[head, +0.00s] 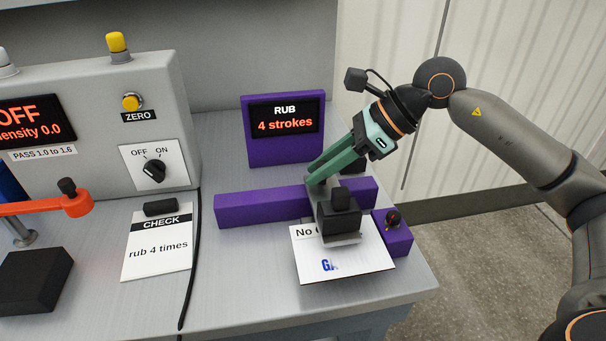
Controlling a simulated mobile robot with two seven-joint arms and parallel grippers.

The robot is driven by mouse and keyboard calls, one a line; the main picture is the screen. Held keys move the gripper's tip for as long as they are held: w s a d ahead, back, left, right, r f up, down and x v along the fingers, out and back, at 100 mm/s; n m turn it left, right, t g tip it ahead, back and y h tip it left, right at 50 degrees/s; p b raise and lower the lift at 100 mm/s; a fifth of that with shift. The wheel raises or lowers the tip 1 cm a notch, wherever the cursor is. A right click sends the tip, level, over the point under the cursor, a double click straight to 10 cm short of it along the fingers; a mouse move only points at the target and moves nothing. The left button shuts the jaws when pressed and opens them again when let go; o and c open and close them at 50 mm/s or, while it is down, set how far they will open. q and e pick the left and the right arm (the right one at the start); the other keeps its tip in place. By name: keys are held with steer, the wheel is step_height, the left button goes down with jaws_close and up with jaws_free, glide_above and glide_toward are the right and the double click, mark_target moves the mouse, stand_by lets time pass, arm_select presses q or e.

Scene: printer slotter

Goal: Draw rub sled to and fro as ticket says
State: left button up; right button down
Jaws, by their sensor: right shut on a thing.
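The rub sled (338,218) is a dark grey block with a black knob, set across the purple rail (262,206) toward its right end. Its front part rests over a white printed sheet (345,264), hiding part of the print. My right gripper (318,180) has green fingers and is shut on the sled's back part, which the fingers partly hide. The ticket (157,248) on the left reads "CHECK, rub 4 times". A purple display (286,125) behind the rail reads "RUB 4 strokes". My left gripper is not in view.
A grey meter box (100,110) with a rotary switch (154,171) stands at the left. A black cable (190,265) runs down the bench. An orange arm (45,207) and a black block (32,280) are at far left.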

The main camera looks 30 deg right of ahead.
steer(key=shift+s+d, duration=0.2)
steer(key=shift+d, duration=0.5)
steer(key=c, duration=0.7)
jaws_free()
steer(key=v, duration=1.2)
steer(key=shift+s+d+r, duration=0.15)
steer(key=shift+r, duration=0.1)
